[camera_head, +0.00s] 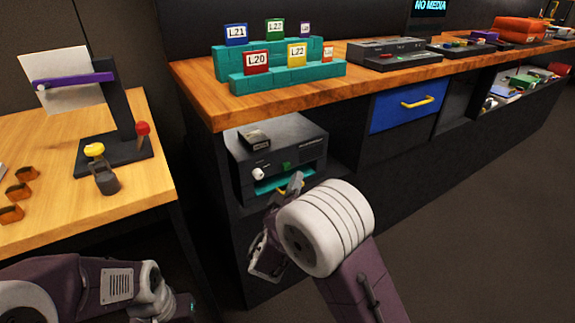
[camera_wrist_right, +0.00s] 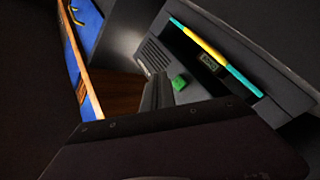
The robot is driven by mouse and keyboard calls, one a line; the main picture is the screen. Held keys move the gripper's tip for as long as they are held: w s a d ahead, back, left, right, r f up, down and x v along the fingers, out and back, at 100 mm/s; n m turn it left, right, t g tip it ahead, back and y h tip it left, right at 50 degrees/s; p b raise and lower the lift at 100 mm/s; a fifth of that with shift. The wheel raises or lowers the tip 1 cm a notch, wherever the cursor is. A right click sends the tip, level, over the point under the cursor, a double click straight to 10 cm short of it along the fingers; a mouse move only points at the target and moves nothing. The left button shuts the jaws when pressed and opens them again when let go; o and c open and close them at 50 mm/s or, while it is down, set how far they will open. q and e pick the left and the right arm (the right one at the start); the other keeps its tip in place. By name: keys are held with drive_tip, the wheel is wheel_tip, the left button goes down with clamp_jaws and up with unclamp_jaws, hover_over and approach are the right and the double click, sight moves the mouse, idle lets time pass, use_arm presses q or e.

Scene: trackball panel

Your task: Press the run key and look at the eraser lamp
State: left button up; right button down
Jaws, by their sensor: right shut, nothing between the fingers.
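A dark boxy machine (camera_head: 305,135), which looks like the eraser, sits in the shelf bay under the wooden counter. Its front has a white knob (camera_head: 258,174), a green key (camera_head: 286,166) and a teal strip (camera_head: 268,185). The right wrist view shows the green key (camera_wrist_right: 178,82), a small display (camera_wrist_right: 209,63) and a teal and yellow bar (camera_wrist_right: 205,50). My right gripper (camera_head: 292,184) is shut and empty, just in front of the machine. Its fingers (camera_wrist_right: 157,92) appear close beside the green key; contact is unclear. I cannot make out a lamp.
The counter (camera_head: 210,105) overhangs the machine. It holds a teal rack (camera_head: 290,83) of labelled blocks and a grey device (camera_head: 385,54). A blue drawer (camera_head: 404,105) is right of the bay. A side table (camera_head: 60,210) with a dark stand (camera_head: 118,150) is left.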

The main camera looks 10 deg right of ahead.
sight(286, 167)
drive_tip(key=shift+w+a, duration=0.3)
drive_tip(key=shift+w, duration=0.6)
drive_tip(key=shift+f, duration=0.1)
idle(1.2)
drive_tip(key=shift+w+a+b, duration=0.15)
drive_tip(key=shift+w+b, duration=0.25)
drive_tip(key=shift+b, duration=0.2)
